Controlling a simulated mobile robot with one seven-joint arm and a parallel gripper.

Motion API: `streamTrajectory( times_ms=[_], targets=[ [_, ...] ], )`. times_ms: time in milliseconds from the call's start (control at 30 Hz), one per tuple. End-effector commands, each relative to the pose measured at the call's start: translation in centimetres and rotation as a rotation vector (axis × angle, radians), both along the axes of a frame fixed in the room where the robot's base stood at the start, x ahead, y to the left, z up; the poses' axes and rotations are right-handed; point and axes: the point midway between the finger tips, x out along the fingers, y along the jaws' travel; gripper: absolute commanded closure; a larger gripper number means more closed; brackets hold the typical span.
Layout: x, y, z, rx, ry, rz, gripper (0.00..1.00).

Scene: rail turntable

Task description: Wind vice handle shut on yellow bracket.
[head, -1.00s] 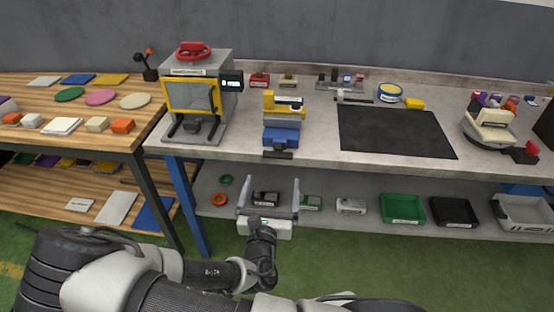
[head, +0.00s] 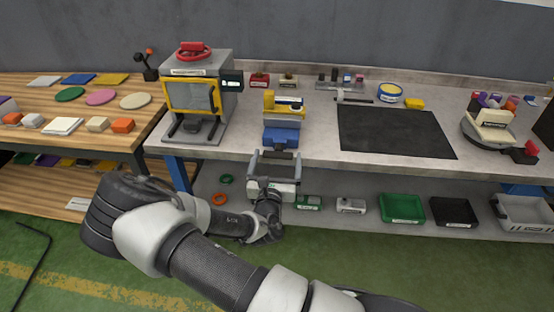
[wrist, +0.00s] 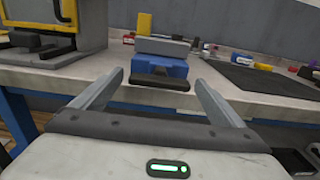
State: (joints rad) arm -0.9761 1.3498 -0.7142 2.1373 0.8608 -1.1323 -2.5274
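The blue vice (head: 281,137) stands at the front edge of the grey bench; its blue body also shows in the wrist view (wrist: 160,66). The yellow bracket (head: 269,102) stands upright at the vice's left side, behind the grey jaw; its top shows in the wrist view (wrist: 144,23). The vice's black bar handle (wrist: 160,82) lies across its front, and in the head view my gripper largely covers that area. My gripper (head: 275,153) is open and empty, just in front of the bench edge. In the wrist view the handle appears between its spread fingers, apart from both.
A grey press with a yellow frame (head: 217,95) and red wheel stands left of the vice. A black mat (head: 395,132) lies to the right. The grey bench edge (head: 350,159) runs close to my gripper. A lower shelf holds green (head: 401,208) and black bins.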

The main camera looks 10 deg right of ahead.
Motion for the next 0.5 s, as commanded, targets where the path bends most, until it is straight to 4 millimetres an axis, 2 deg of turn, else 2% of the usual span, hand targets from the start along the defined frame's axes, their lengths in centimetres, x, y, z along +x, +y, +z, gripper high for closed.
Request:
streamTrajectory(
  times_ms=[33, 200, 233, 500],
  targets=[
    [-0.02, 0.02, 0.00, 0.000, 0.000, 0.000, 0.16],
    [-0.03, 0.02, -0.01, 0.000, 0.000, 0.000, 0.45],
    [-0.03, 0.02, -0.01, 0.000, 0.000, 0.000, 0.47],
    [-0.04, 0.03, -0.09, 0.029, -0.009, 0.000, 0.47]
  ],
)
